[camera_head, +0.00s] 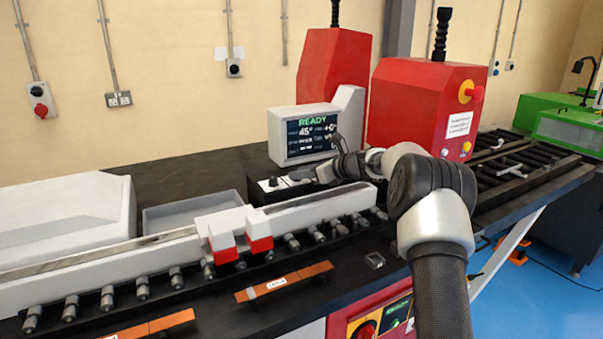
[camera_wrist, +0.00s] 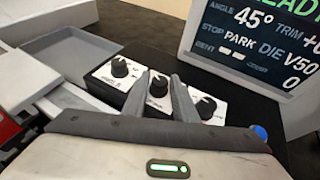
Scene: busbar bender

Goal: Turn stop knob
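The control box (camera_wrist: 130,92) has a pale panel with three black knobs in a row. The middle knob (camera_wrist: 158,87) shows between the two fingers of my gripper (camera_wrist: 160,78); the left knob (camera_wrist: 119,67) and right knob (camera_wrist: 206,106) lie outside them. The panel labels are too small or covered to read, so I cannot tell which knob is the stop knob. My gripper looks open, with no clear contact on the middle knob. In the head view my gripper (camera_head: 322,172) reaches over the box (camera_head: 262,190), hiding part of it. The display (camera_wrist: 255,40) reads STOP PARK and 45°.
A blue button (camera_wrist: 260,132) sits right of the knobs. The display housing (camera_head: 305,135) stands close behind the box. A grey tray (camera_head: 190,212) lies to the left. A long rail with white-and-red blocks (camera_head: 235,230) runs in front. Red machine housings (camera_head: 415,105) rise behind my arm.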

